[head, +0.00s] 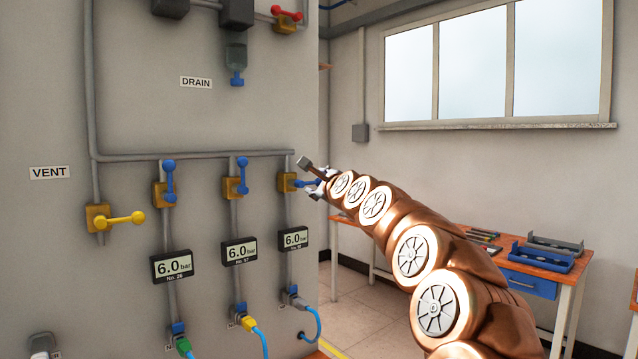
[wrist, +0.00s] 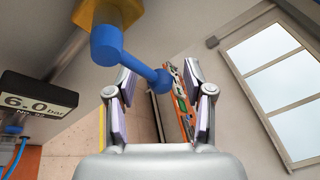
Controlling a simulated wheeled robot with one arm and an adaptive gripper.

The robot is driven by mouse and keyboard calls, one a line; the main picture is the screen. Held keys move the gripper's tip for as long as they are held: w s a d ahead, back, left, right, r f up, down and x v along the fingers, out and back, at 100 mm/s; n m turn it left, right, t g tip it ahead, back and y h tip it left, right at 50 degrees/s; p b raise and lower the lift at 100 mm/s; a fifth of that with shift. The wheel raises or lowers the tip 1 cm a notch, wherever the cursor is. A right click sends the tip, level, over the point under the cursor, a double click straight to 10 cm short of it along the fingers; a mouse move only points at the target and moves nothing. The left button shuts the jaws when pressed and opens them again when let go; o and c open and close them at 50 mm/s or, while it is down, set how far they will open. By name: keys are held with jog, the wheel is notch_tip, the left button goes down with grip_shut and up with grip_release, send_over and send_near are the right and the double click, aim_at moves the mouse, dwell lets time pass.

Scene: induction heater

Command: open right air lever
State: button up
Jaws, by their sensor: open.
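The right air lever (head: 303,184) is a blue handle on a yellow valve body (head: 286,182), on the rightmost of three pipes on the grey panel. It lies roughly horizontal and points right. My gripper (head: 318,182) is at its free end; the arm partly hides that end in the head view. In the wrist view, the blue lever (wrist: 140,65) runs from the yellow valve (wrist: 112,12) down to its ball end, between the two fingers of my open gripper (wrist: 158,90). I see no clear contact between fingers and lever.
Two other blue levers (head: 169,182) (head: 242,176) stand vertical to the left. A yellow vent lever (head: 125,218) points right. A 6.0 bar gauge (head: 293,239) sits below the right valve. A workbench (head: 551,262) stands behind my arm, below a window (head: 495,65).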

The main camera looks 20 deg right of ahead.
grip_shut()
dwell(0.5)
